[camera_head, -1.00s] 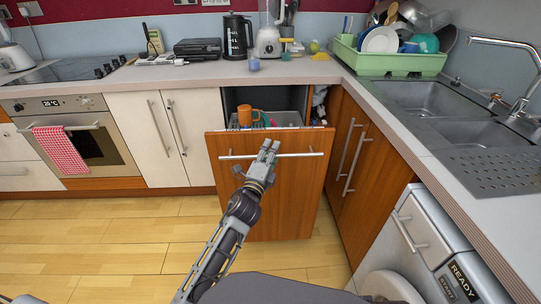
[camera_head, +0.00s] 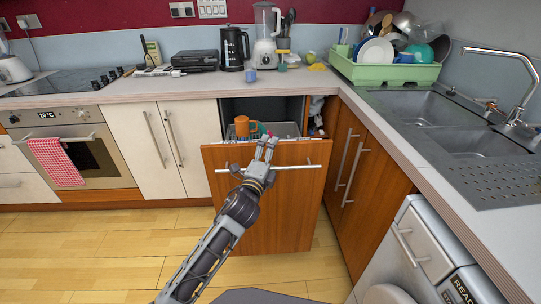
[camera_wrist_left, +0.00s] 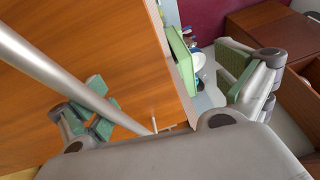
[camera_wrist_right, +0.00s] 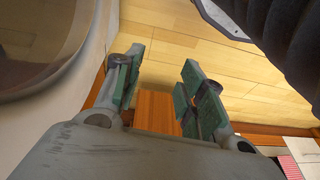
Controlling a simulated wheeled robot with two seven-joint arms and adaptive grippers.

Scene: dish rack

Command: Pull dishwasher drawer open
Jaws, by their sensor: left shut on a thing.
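The dishwasher drawer (camera_head: 225,200) has a brown wooden front with a long metal handle bar (camera_head: 300,167); the bar also shows in the left wrist view (camera_wrist_left: 50,67). The drawer stands partly out from under the counter, with an orange mug (camera_head: 242,126) inside. My left gripper (camera_head: 266,149) is at the middle of the front's top edge, near the bar. In the left wrist view its fingers are on either side of the wooden front, and it is shut on the drawer. Exact finger contact is hidden. My right gripper (camera_wrist_right: 160,90) is open and empty, pointing down.
Wooden floor (camera_head: 120,245) lies clear in front of the drawer on the left. A white washing machine (camera_head: 385,255) and a wooden cabinet (camera_head: 365,200) are close on the right. A green dish rack (camera_head: 385,72) stands on the counter.

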